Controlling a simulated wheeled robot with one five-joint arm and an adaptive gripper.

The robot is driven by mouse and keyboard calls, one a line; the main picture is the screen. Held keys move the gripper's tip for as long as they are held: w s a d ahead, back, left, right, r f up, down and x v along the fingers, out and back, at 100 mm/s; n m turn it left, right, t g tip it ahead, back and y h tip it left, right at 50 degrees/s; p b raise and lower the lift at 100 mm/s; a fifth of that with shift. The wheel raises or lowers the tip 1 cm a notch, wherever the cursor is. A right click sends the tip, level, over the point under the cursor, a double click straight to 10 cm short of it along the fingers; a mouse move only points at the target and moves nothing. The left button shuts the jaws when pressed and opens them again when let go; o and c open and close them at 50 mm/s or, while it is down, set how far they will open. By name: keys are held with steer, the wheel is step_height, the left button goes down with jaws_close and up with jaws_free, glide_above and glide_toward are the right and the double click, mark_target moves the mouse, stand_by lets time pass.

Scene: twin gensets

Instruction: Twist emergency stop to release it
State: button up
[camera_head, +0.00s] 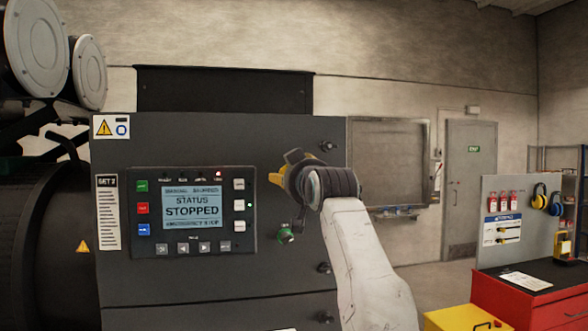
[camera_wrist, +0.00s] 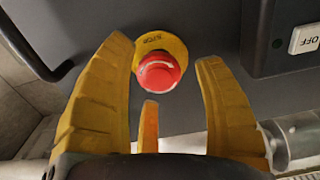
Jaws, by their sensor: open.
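The emergency stop is a red mushroom button (camera_wrist: 158,72) on a round yellow collar (camera_wrist: 172,46), set on the dark cabinet face in the wrist view. My gripper (camera_wrist: 165,54) is open. One yellow finger is left of the button and another is right of it, with a gap on both sides; a third, shorter finger shows below. I cannot tell how far the tips are from the button in depth. In the head view my gripper (camera_head: 279,179) is in front of the cabinet, right of the control panel, and hides the button.
The control panel (camera_head: 190,212) is left of my gripper; its screen reads "STATUS STOPPED". A green knob (camera_head: 286,235) is just below my gripper. A red tool cabinet (camera_head: 500,300) and a yellow box (camera_head: 462,319) stand at right.

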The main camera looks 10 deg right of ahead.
steer(key=shift+w, duration=0.5)
steer(key=shift+c, duration=0.3)
steer(key=shift+r, duration=0.1)
steer(key=c, duration=1.1)
